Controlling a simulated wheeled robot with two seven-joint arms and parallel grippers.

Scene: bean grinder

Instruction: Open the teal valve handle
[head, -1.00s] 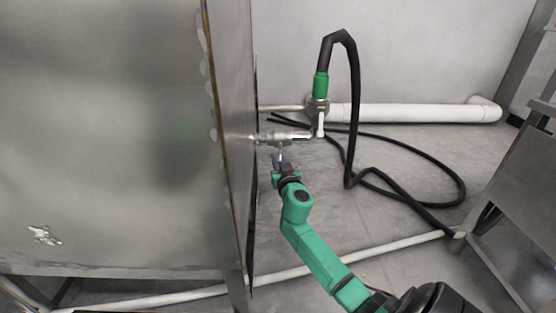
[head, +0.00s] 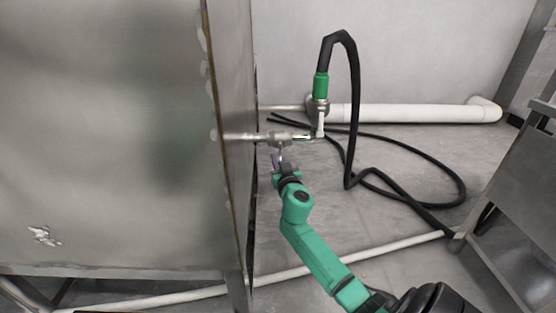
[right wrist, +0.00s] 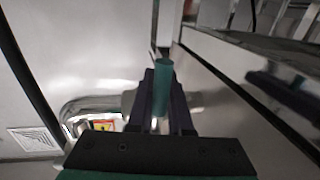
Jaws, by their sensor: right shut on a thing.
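The teal valve handle (right wrist: 163,80) shows in the right wrist view as a teal bar running between the two dark fingers. My right gripper (right wrist: 162,105) is shut on it. In the head view, my right gripper (head: 279,160) is just below the metal valve body (head: 281,138), which sits on a thin pipe coming out of the steel panel's side. There the handle is too small and covered to make out clearly. My left gripper is in neither view.
A large steel panel (head: 110,130) stands close on the left of my right arm. A black hose (head: 354,110) with a green collar (head: 320,86) rises behind the valve and coils on the floor. A steel table (head: 510,220) stands at the right.

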